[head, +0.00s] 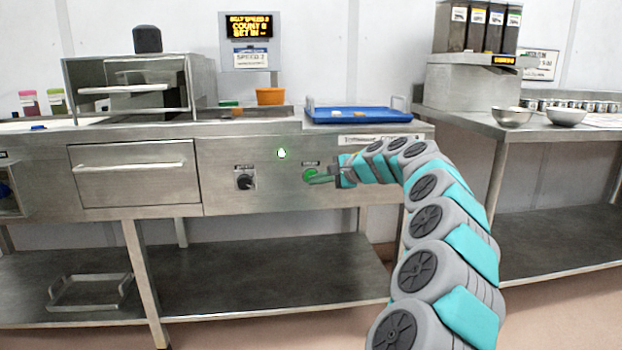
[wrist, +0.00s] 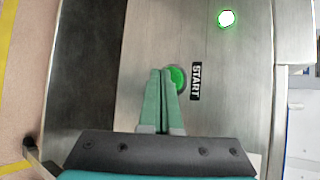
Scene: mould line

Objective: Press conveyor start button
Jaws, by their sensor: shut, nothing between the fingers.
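The green round start button (head: 309,175) is on the front panel of the steel conveyor bench. In the wrist view the button (wrist: 177,78) shows beside a black label reading START (wrist: 195,81). My gripper (head: 314,181) is shut and empty, and its fingertips are right at the button. In the wrist view the closed green fingers (wrist: 160,72) partly overlap the button's edge. I cannot tell whether the fingertips touch it. A small lamp (head: 281,153) on the panel glows green, and it also shows in the wrist view (wrist: 227,18).
A black rotary knob (head: 244,181) is left of the button. A display (head: 249,27) stands behind the bench. A blue tray (head: 357,116) and an orange tub (head: 270,96) sit on top. A side table (head: 540,160) with metal bowls is on the right.

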